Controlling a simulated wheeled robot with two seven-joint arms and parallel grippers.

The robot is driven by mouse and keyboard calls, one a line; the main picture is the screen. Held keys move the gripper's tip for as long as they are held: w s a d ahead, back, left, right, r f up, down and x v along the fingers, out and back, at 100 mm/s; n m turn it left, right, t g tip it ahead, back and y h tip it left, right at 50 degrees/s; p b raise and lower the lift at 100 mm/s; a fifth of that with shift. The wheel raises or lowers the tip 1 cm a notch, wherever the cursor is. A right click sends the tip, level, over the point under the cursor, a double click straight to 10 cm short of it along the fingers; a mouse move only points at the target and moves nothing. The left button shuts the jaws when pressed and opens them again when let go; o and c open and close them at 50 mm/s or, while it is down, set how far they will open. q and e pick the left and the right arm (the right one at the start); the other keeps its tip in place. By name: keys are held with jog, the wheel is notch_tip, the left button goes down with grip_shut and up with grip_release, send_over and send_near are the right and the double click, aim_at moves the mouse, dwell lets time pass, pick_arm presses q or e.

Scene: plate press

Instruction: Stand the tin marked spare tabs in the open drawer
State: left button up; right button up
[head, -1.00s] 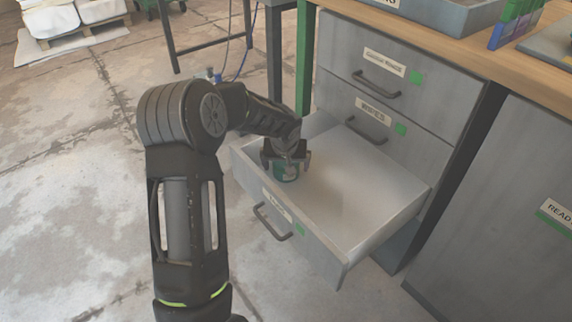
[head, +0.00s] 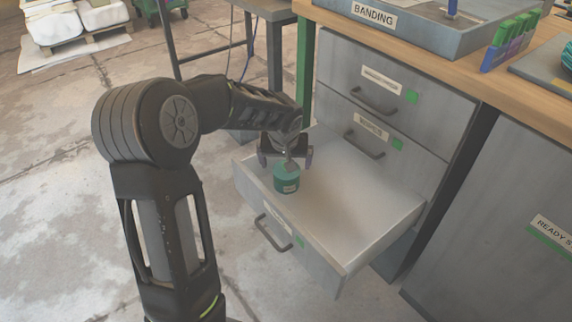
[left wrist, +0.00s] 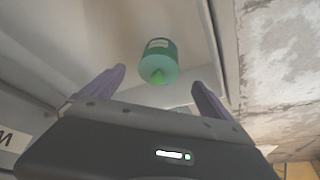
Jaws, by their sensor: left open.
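A green tin (head: 287,178) with a pale label stands upright on the floor of the open bottom drawer (head: 352,200), close to the drawer's left side. Its label is too small to read. The tin also shows in the left wrist view (left wrist: 158,62), beyond the fingertips. My left gripper (head: 285,160) is just above and behind the tin, with its fingers spread. In the left wrist view the two fingers (left wrist: 158,82) are wide apart with nothing between them, and the tin looks clear of both. My right gripper is not in view.
Two closed drawers with handles (head: 374,99) sit above the open one. The wooden bench top (head: 420,46) holds a grey tray marked BANDING (head: 400,25) and green and blue blocks (head: 508,45). The drawer floor right of the tin is bare.

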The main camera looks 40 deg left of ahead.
pick_arm(q)
jog(key=shift+s+d+r, duration=0.15)
jog(key=shift+s+r, duration=0.05)
jog(key=shift+r, duration=0.4)
